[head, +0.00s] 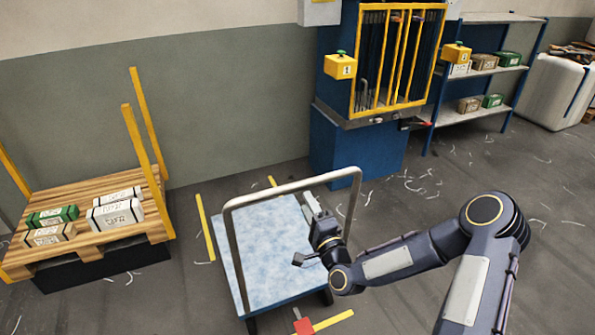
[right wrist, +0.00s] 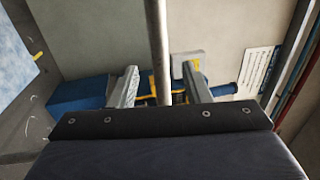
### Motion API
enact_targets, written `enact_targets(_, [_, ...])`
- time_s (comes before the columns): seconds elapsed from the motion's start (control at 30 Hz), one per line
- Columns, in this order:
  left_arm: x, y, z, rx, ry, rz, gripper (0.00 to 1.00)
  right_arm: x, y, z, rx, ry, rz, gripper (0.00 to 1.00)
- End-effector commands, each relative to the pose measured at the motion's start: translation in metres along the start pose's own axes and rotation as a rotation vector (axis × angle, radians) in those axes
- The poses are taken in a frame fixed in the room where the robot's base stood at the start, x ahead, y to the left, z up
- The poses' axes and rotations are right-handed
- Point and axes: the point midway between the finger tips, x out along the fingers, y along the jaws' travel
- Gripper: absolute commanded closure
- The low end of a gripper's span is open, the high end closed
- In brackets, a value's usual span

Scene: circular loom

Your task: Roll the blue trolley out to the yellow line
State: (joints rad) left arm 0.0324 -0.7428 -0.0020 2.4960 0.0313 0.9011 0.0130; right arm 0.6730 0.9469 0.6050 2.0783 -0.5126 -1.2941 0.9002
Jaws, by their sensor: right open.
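The blue trolley (head: 262,255) stands on the floor with a pale blue mottled deck and a grey tube handle (head: 235,202) arching over it. In the right wrist view the bar (right wrist: 159,45) runs between the two open fingers of my right gripper (right wrist: 160,85), with gaps on both sides. Yellow floor strips lie left of the trolley (head: 206,228) and at its near right corner (head: 333,320). I cannot tell which is the yellow line. My left gripper is not in view.
A red piece (head: 303,325) shows at the trolley's near edge. A wooden pallet (head: 90,240) with boxes and yellow posts stands left. A blue machine (head: 355,145) with a yellow cage and a shelf rack (head: 485,68) stand behind. Open floor lies right, with scattered pale shavings.

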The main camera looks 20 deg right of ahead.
Motion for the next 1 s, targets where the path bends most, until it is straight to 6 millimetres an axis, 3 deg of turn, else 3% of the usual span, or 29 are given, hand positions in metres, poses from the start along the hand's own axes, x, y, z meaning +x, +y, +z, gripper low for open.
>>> enact_targets(0.5, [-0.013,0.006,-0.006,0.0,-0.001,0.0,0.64,0.069,-0.001,0.0,0.001,0.0,-0.002,0.56])
enact_targets(0.87, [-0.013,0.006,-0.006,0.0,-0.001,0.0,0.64,0.076,0.001,0.0,0.001,0.0,-0.001,0.56])
enact_targets(1.0, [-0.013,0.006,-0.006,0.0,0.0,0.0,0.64,0.076,0.001,0.0,0.001,0.0,-0.001,0.72])
